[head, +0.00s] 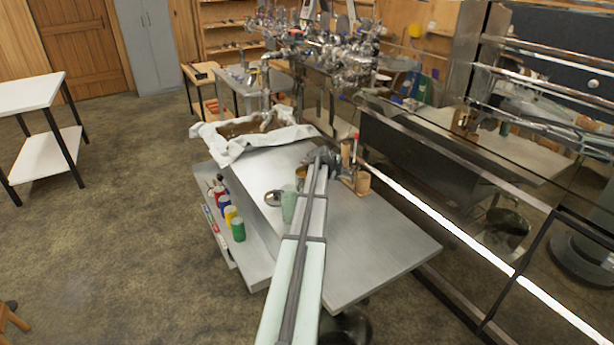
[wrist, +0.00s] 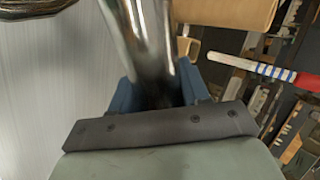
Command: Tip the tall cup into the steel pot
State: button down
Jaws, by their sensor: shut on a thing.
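My gripper (wrist: 160,92) is shut on the tall cup (wrist: 145,38), a shiny steel cylinder that stands out between the blue fingers in the wrist view. Its lower part is hidden by the gripper. In the head view my gripper (head: 322,156) is over the far part of the steel table, and the cup is too small to make out. A curved shiny metal rim (wrist: 35,8), perhaps the steel pot, shows at the wrist view's top left, apart from the cup. In the head view a small round metal vessel (head: 273,198) sits left of my arm; I cannot tell whether it is the pot.
Wooden pieces (head: 362,183) stand right of my gripper, with a red-and-white handled thing (wrist: 250,68) near them. A cloth-draped basin (head: 245,132) is beyond the table. Several coloured bottles (head: 230,213) line a lower left shelf. The table's near right (head: 385,245) is clear.

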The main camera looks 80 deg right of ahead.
jog(key=shift+r, duration=0.25)
dwell(0.4)
jog(key=shift+s+f, duration=0.15)
jog(key=shift+f, duration=0.45)
notch_tip(320, 180, down, 2)
jog(key=shift+f+m+t+h, duration=0.25)
jog(key=shift+m+t, duration=0.35)
jog(key=shift+t, duration=0.4)
jog(key=shift+w+d+f+m+t+h, duration=0.15)
jog(key=shift+w+m+t+h, duration=0.15)
jog(key=shift+w+t, duration=0.25)
jog(key=shift+w, duration=0.15)
